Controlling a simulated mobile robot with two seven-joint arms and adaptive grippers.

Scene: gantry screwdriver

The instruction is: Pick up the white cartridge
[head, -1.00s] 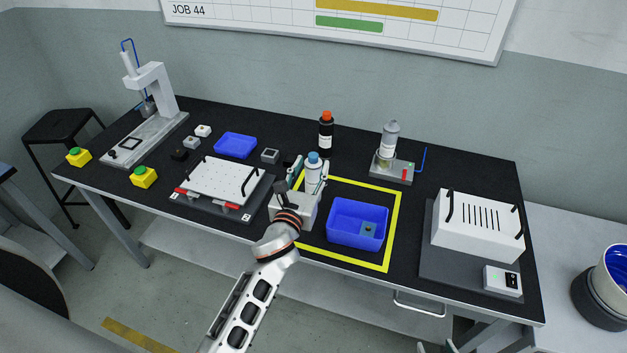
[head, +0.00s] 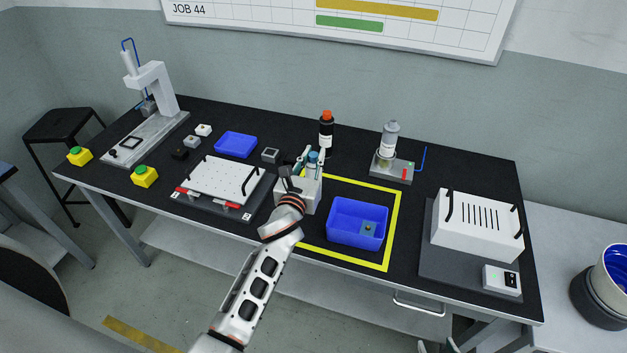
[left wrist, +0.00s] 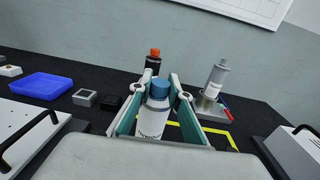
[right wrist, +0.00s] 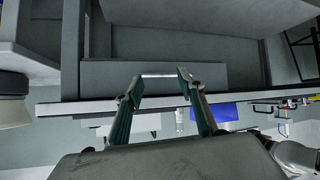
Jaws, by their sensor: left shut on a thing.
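The white cartridge with a blue cap (left wrist: 155,118) stands upright between the fingers of my left gripper (left wrist: 160,98) in the left wrist view. My left gripper is shut on it. In the head view only its blue cap and top (head: 313,158) show above my gripper (head: 308,165); its lower part is hidden, so I cannot tell whether it touches the table.
A black bottle with an orange cap (head: 326,133) stands behind the cartridge. A blue bin (head: 345,235) lies within the yellow outline to the right. A grey canister (head: 390,135) stands on a stand at back right. A white plate fixture (head: 213,182) lies to the left.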

